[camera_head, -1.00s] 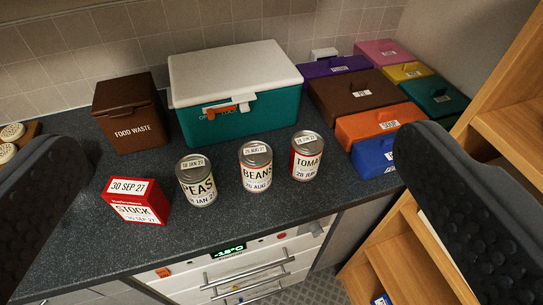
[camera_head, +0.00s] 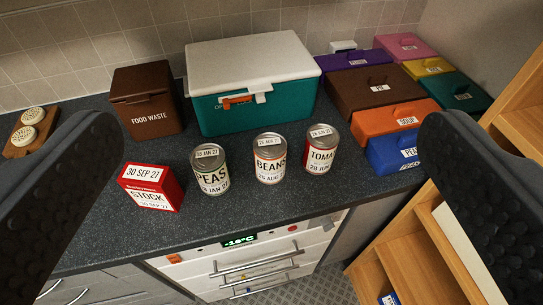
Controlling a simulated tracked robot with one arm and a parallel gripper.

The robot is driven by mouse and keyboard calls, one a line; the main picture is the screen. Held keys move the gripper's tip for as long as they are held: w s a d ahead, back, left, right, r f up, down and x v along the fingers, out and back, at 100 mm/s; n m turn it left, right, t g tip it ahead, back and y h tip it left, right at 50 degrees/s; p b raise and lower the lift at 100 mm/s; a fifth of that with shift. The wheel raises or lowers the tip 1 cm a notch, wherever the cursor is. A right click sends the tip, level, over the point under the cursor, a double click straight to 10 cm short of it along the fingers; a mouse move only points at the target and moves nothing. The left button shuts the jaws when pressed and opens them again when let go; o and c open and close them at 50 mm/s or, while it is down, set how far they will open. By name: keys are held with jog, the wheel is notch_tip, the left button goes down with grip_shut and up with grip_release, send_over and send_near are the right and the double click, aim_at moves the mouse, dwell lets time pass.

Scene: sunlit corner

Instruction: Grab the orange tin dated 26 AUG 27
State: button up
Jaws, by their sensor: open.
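The orange-banded tin (camera_head: 270,160) labelled BEANS stands upright on the dark counter, and its label reads 26 AUG 27. It is the middle one of three tins. The PEAS tin (camera_head: 210,170) stands to its left and the TOMA… tin (camera_head: 321,150), with a red label, to its right. They stand apart from each other. My gripper (camera_head: 268,165) is open and empty, with one dark finger at each side of the picture. The fingers are in the foreground, and the tins show between them, farther off.
A red STOCK box (camera_head: 151,188) stands left of the tins. Behind are a brown FOOD WASTE bin (camera_head: 147,103) and a teal cool box (camera_head: 254,95) with a white lid. Several coloured boxes, including an orange one (camera_head: 396,122), crowd the right. Below the counter are white drawers (camera_head: 245,262).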

aim_at(270, 148)
jog(key=w+d+f+p, duration=0.2)
jog(key=w+d+f, duration=0.1)
jog(key=w+f, duration=0.5)
jog(key=w+d+f+p, duration=0.2)
jog(key=w+d+f, duration=0.2)
jog(key=w+f, duration=0.45)
jog(key=w+a+f+n+g+y+p, duration=0.1)
jog(key=w+a+f+n+y+p, duration=0.1)
jog(key=f, duration=0.8)
jog(key=w+a+f+n+y+p, duration=0.1)
jog(key=w+a+f+y, duration=0.15)
jog(key=f, duration=0.75)
jog(key=shift+h, duration=0.35)
jog(key=x, duration=0.8)
jog(key=shift+w+d, duration=0.1)
jog(key=shift+d, duration=0.2)
jog(key=shift+x, duration=2.65)
jog(key=shift+d+r, duration=0.1)
jog(key=shift+r, duration=0.05)
jog(key=c, duration=1.4)
